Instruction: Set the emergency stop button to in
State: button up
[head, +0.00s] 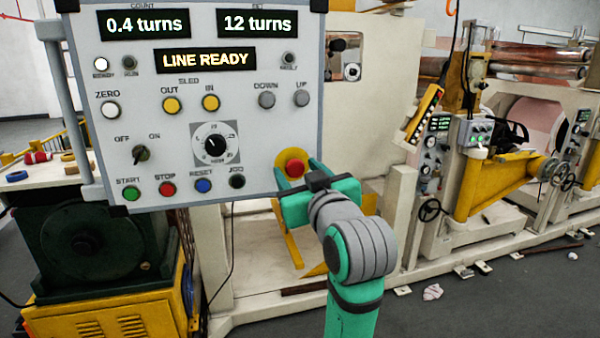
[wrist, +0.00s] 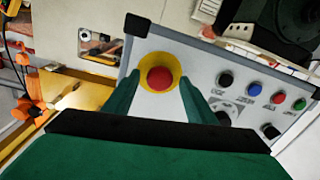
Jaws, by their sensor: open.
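The emergency stop button is a red mushroom head (head: 295,168) on a yellow round plate, at the lower right corner of the grey control panel (head: 215,80). In the wrist view the red button (wrist: 160,79) shows between my two green fingers. My gripper (head: 296,174) is open, with its fingers on either side of the button in the picture and nothing held. I cannot tell whether the fingertips touch the panel, or whether the button is in or out. The panel display reads "LINE READY".
Close to the stop button on the panel are a dial (head: 215,145) and a row of buttons, including black JOG (head: 237,181), blue RESET (head: 203,186) and red STOP (head: 167,188). Machinery with rollers (head: 530,70) stands to the right. A green motor (head: 90,245) is below left.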

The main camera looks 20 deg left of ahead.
grip_shut()
jog(key=shift+w+a, duration=0.25)
jog(key=shift+w, duration=0.1)
grip_release()
jog(key=shift+a, duration=0.1)
